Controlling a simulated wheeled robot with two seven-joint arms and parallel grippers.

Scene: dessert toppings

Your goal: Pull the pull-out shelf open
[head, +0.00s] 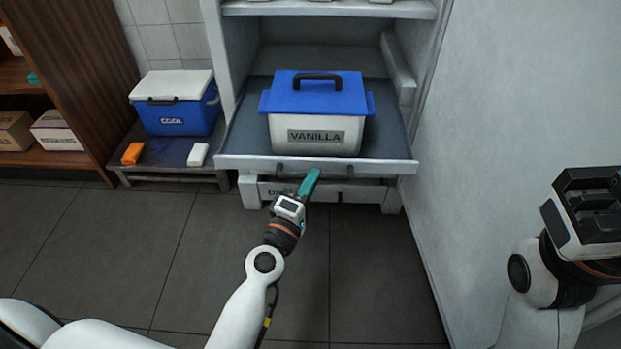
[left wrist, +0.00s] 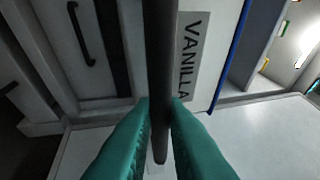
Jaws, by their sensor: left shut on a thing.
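The pull-out shelf (head: 390,143) is a grey tray with a light front edge, standing out from the white cabinet. It bears a white tub (head: 345,150) labelled VANILLA with a blue lid and black handle. My left gripper (head: 312,176) has teal fingers and is at the shelf's front edge. In the left wrist view the teal fingertips (left wrist: 160,105) are shut on a dark bar, the shelf handle (left wrist: 159,60). My right gripper (head: 590,195) is at the right, away from the shelf; its fingers are not clear.
A blue cooler (head: 180,118) with a white lid stands on a low stand (head: 175,168) left of the cabinet, with an orange item (head: 132,153) and a white item (head: 197,155). A grey wall (head: 480,130) is close on the right. The tiled floor in front is clear.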

